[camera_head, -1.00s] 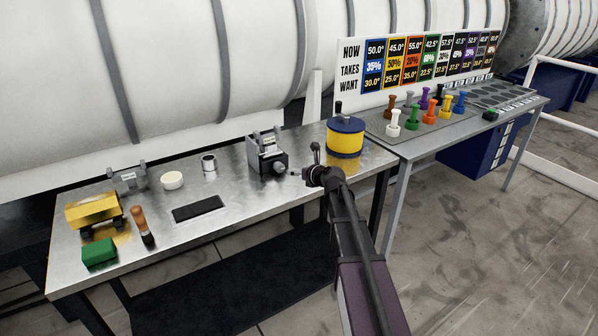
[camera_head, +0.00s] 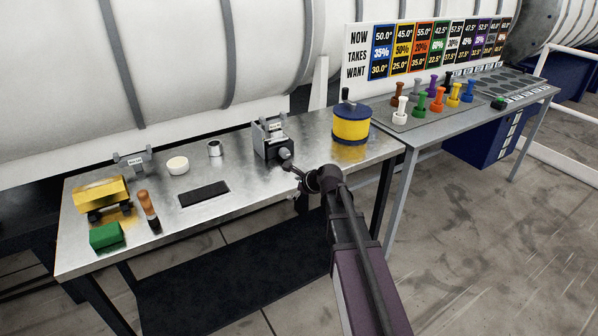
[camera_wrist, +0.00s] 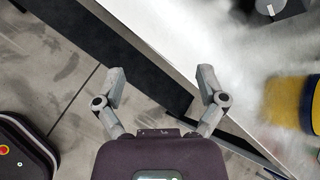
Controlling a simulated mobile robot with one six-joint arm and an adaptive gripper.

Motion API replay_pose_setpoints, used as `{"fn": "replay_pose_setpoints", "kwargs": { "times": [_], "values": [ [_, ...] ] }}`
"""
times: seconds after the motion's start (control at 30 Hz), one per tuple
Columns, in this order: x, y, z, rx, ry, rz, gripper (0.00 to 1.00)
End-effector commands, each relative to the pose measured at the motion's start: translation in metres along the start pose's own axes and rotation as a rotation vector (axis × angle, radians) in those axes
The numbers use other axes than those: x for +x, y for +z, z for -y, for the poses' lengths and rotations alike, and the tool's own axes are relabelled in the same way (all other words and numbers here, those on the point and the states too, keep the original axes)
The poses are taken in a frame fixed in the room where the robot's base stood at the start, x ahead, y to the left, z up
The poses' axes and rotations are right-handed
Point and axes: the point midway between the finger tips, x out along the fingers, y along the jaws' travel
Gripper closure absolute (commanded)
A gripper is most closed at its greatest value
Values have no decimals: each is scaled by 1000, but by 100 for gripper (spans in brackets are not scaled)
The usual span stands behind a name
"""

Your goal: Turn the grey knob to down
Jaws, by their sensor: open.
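The grey knob (camera_head: 285,154) sits on the front of a small dark box (camera_head: 268,141) on the metal table (camera_head: 225,205). Its pointing direction is too small to tell. In the wrist view a grey round part (camera_wrist: 268,7) on a dark body shows at the top right edge, probably the same knob. My gripper (camera_head: 297,177) is just in front of and below the knob in the head view, near the table's front edge. In the wrist view my gripper (camera_wrist: 162,82) has its two fingers wide apart with nothing between them.
A blue and yellow drum (camera_head: 351,124) with a black handle stands right of the box. A black pad (camera_head: 204,193), a screwdriver-like tool (camera_head: 149,208), a green block (camera_head: 107,236) and a yellow block (camera_head: 101,193) lie to the left. Coloured pegs stand on the right table.

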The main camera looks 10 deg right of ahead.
Motion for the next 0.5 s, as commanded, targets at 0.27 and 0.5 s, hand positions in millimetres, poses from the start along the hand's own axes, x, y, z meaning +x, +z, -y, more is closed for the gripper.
{"fn": "replay_pose_setpoints", "kwargs": {
  "times": [0.27, 0.5],
  "values": [
    [-17, -14, -69, -534, 201, -102, 10],
    [-39, -32, -120, -975, 414, -139, 10]
  ]
}}
